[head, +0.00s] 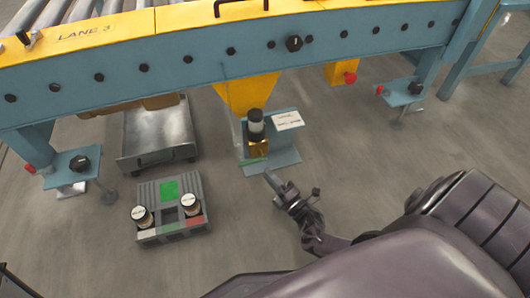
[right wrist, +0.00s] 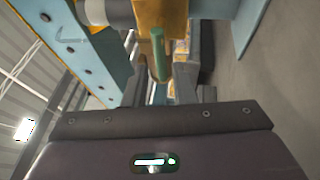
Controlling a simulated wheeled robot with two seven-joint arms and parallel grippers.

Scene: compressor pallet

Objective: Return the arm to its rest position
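My right arm comes in from the lower right of the head view. Its gripper (head: 274,188) is over the floor in front of a small blue stand (head: 284,157). The fingers look parted, with nothing visible held between them. In the right wrist view the dark fingers (right wrist: 163,78) show with a gap between them. A green bar (right wrist: 158,55) and a yellow part (right wrist: 165,15) appear beyond them. My left gripper is not in view.
A blue and yellow conveyor frame (head: 190,58) crosses the back. A grey caddy (head: 150,192) with two jars sits on the floor at left, near a metal cart (head: 157,135).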

